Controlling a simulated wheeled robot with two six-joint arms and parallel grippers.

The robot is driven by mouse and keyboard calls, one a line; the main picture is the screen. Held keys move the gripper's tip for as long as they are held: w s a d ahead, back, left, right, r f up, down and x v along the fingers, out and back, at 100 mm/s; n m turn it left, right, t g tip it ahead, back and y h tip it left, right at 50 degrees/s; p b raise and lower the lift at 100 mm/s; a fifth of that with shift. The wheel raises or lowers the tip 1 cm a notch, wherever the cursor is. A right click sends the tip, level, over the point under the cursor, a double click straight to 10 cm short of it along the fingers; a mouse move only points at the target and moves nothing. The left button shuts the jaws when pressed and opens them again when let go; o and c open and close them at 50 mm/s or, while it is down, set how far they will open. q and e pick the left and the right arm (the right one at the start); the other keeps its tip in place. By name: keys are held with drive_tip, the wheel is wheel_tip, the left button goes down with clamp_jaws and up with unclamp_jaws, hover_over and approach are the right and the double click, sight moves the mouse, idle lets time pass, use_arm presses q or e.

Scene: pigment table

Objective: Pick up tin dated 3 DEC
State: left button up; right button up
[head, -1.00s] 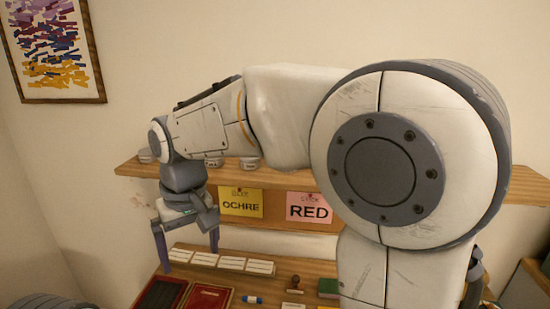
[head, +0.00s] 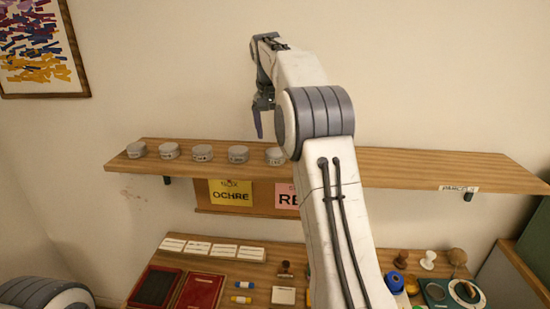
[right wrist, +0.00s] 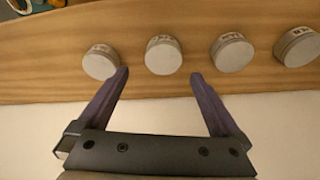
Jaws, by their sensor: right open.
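Several round grey tins stand in a row on the wooden shelf (head: 400,168) in the head view: the leftmost tin (head: 136,150), a second tin (head: 169,151), a third tin (head: 202,153), a fourth tin (head: 238,155) and a fifth tin (head: 275,156), partly hidden by my right arm. Their labels are too small to read, so I cannot tell which says 3 DEC. My right gripper (head: 262,122) is open above the shelf. In the right wrist view its fingers (right wrist: 160,76) are apart and empty, with a tin (right wrist: 163,55) in line with the gap. My left gripper is out of view.
A yellow OCHRE card (head: 230,194) and a pink card (head: 287,198) hang below the shelf. The table below holds white cards (head: 210,248), a red tray (head: 200,292), stamps and a teal item (head: 437,292). The shelf's right part is mostly clear.

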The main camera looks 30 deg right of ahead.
sight(275, 152)
drive_tip(key=x, duration=0.2)
drive_tip(key=p+x, duration=0.1)
drive_tip(key=x, duration=0.3)
drive_tip(key=shift+w+a+f, duration=0.1)
drive_tip(key=shift+a+f, duration=0.1)
drive_tip(key=shift+f, duration=0.05)
drive_tip(key=shift+c, duration=0.3)
drive_tip(key=c, duration=1.3)
drive_tip(key=shift+r, duration=0.1)
